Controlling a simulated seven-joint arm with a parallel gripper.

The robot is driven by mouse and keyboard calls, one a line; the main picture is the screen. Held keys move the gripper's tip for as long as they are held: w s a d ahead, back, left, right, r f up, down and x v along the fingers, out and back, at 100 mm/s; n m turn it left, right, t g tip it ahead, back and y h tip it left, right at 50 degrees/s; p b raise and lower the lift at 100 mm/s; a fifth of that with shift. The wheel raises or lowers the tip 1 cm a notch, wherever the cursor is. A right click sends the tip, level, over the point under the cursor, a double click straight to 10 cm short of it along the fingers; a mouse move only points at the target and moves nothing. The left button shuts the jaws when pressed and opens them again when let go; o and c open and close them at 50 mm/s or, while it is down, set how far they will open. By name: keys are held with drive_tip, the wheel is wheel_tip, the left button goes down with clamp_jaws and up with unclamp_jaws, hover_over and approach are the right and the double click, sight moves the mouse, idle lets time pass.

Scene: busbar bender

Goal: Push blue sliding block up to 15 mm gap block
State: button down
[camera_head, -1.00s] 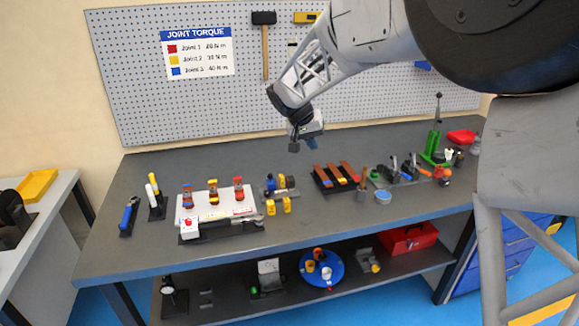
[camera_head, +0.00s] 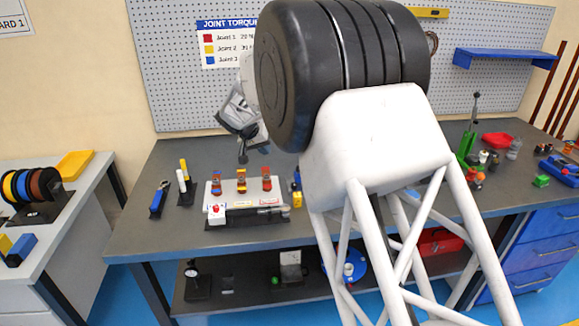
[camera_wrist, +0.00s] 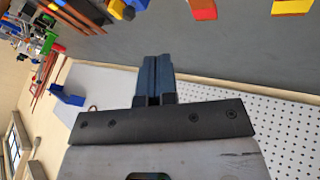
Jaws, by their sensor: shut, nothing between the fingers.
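My gripper (camera_head: 243,157) hangs above the back of the workbench, behind the white board with the coloured fixtures. In the wrist view its dark blue-grey fingers (camera_wrist: 154,80) are together and empty. A blue part (camera_head: 297,178) shows at the edge of my arm, just right of the white board, with a yellow block (camera_head: 297,200) in front of it. A blue piece with yellow beside it (camera_wrist: 122,9) shows at the top edge of the wrist view. I cannot tell for sure whether either is the sliding block. The gap block cannot be made out. My arm hides the bench middle.
The white board (camera_head: 240,188) carries several coloured fixtures. A blue-handled tool (camera_head: 159,199) and markers (camera_head: 183,181) stand to its left. The pegboard (camera_head: 180,90) rises behind the bench.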

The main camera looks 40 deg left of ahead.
idle(0.3)
drive_tip(key=x, duration=1)
drive_tip(key=shift+d+f, duration=0.1)
drive_tip(key=shift+w+d, duration=0.4)
drive_tip(key=shift+d, duration=0.2)
drive_tip(key=shift+w+d+f, duration=0.15)
drive_tip(key=shift+w+d, duration=0.15)
drive_tip(key=shift+d, duration=0.2)
drive_tip(key=shift+w+d+f, duration=0.15)
drive_tip(key=shift+w+d, duration=0.2)
drive_tip(key=shift+d, duration=0.15)
drive_tip(key=shift+w+d, duration=0.95)
drive_tip(key=shift+a, duration=0.1)
